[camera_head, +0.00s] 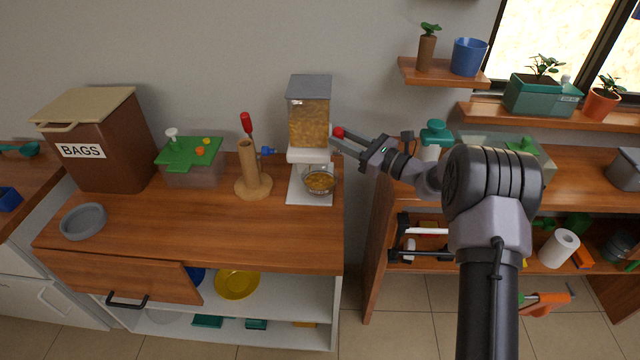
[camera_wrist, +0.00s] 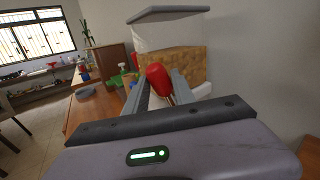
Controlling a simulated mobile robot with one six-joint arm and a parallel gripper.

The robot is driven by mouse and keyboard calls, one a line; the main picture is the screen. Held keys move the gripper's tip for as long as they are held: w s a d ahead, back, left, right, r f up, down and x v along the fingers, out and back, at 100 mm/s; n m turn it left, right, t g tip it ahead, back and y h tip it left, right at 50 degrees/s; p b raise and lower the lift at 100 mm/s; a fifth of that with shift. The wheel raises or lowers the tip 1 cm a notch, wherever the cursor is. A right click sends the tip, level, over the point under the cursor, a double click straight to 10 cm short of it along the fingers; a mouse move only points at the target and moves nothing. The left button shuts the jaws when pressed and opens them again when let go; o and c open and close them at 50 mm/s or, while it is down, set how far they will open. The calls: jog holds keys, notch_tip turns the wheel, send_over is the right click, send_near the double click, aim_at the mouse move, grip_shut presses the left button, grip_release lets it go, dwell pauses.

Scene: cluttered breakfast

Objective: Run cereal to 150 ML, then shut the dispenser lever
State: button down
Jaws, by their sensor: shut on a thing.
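The cereal dispenser (camera_head: 309,118) stands at the right end of the wooden counter, with a grey lid and a clear hopper holding golden cereal. It also shows in the wrist view (camera_wrist: 182,62). A clear bowl (camera_head: 319,180) sits under the spout on the white base and holds some cereal; its volume mark cannot be read. The dispenser lever has a red knob (camera_head: 338,132). My gripper (camera_head: 340,143) is shut on the lever at the dispenser's right side. In the wrist view the red knob (camera_wrist: 157,76) shows between the fingers.
Left of the dispenser are a wooden stand with a red-handled tool (camera_head: 248,165), a green-lidded container (camera_head: 191,160), a brown BAGS bin (camera_head: 100,145) and a grey bowl (camera_head: 83,221). The front counter is clear. A gap separates the counter from the right-hand shelf unit (camera_head: 580,182).

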dwell(0.5)
jog(key=shift+w+r, duration=0.2)
jog(key=shift+w, duration=0.55)
